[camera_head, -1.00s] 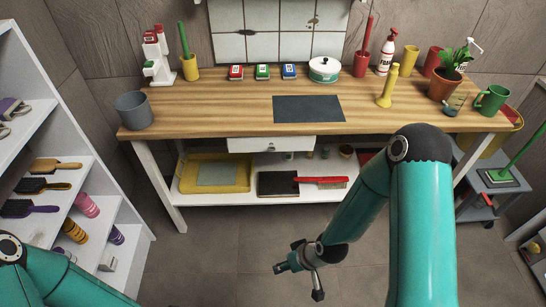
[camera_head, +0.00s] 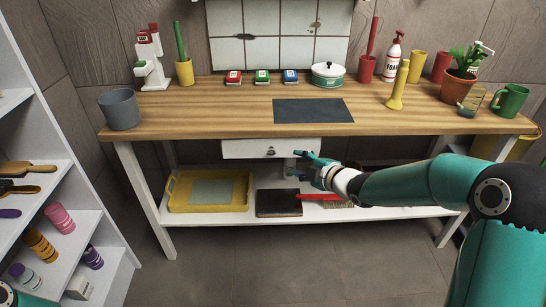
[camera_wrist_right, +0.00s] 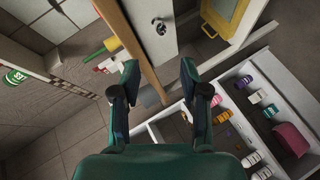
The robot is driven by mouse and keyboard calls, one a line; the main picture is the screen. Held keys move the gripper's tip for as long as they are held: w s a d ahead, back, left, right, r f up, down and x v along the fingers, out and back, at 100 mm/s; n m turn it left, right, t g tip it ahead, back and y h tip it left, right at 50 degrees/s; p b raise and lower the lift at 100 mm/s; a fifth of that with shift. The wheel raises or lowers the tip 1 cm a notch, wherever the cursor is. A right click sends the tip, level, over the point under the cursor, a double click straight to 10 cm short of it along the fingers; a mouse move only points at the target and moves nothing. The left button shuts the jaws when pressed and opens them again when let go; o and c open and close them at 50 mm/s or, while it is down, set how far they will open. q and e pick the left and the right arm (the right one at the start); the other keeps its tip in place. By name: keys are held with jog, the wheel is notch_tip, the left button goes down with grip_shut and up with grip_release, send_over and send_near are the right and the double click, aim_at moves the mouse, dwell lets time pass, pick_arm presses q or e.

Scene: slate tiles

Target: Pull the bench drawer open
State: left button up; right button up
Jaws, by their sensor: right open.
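The bench drawer (camera_head: 245,149) is a white front under the wooden benchtop, flush with the bench and looking shut. Its small metal knob (camera_head: 270,152) is at the middle of the front. My right gripper (camera_head: 297,163) is open and empty, just right of the knob and in front of the bench. In the right wrist view, the open fingers (camera_wrist_right: 159,72) point toward the white drawer front (camera_wrist_right: 143,12), with the knob (camera_wrist_right: 160,27) beyond and between the fingertips, apart from them. My left gripper is out of view.
The benchtop (camera_head: 220,118) above holds a grey bucket (camera_head: 120,109), a dark mat (camera_head: 312,111) and several other items. On the lower shelf (camera_head: 225,216) are a yellow tray (camera_head: 178,192), a dark flat item (camera_head: 279,203) and a red brush (camera_head: 322,197). The floor in front is clear.

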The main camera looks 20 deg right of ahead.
aim_at(273, 153)
jog(key=x, duration=1.3)
jog(key=shift+s+p, duration=0.1)
jog(key=shift+p, duration=0.2)
jog(key=shift+c, duration=0.2)
grip_shut()
